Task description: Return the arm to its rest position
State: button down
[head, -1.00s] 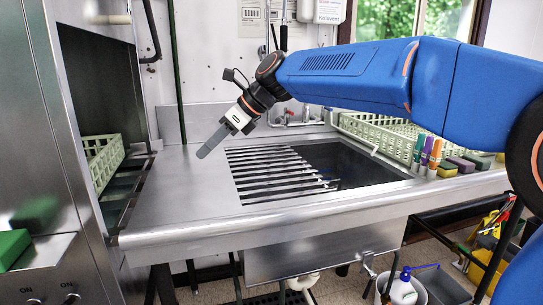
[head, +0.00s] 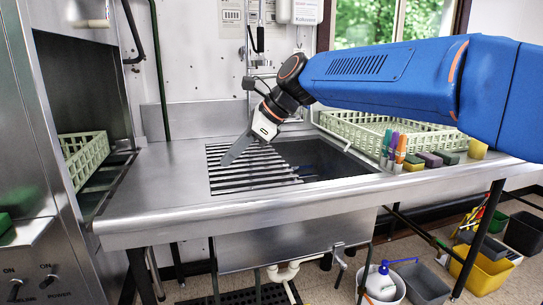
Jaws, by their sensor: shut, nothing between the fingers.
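My gripper (head: 238,148) is at the end of my blue arm (head: 400,80) in the head view. Its grey fingers are shut and hold nothing. They point down and to the left, over the slatted rack (head: 250,178) at the left part of the sink. I cannot tell how far above the slats the fingertips are. The arm reaches in from the right edge of the view, above the sink basin (head: 325,160).
The steel counter (head: 165,180) left of the slats is bare. A dishwasher (head: 45,160) stands at the left with another green rack (head: 85,155).

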jog(key=s+d+f+n+t+h, duration=0.1)
jog(key=s+d+f+n, duration=0.15)
jog(key=d, duration=0.45)
jog(key=s+d+f+n+h, duration=0.1)
jog(key=s+d+f+n, duration=0.15)
jog(key=d, duration=0.45)
jog(key=s+d+f+n+t+h, duration=0.1)
jog(key=s+d+f+n+h, duration=0.2)
jog(key=s+d+f+n, duration=0.3)
jog(key=s+d+f+n+t+h, duration=0.1)
jog(key=s+d+f+n+h, duration=0.2)
jog(key=s+d+f, duration=1)
jog(key=s+d+n, duration=0.2)
jog(key=d+n, duration=0.1)
jog(key=d, duration=0.3)
jog(key=shift+f, duration=0.15)
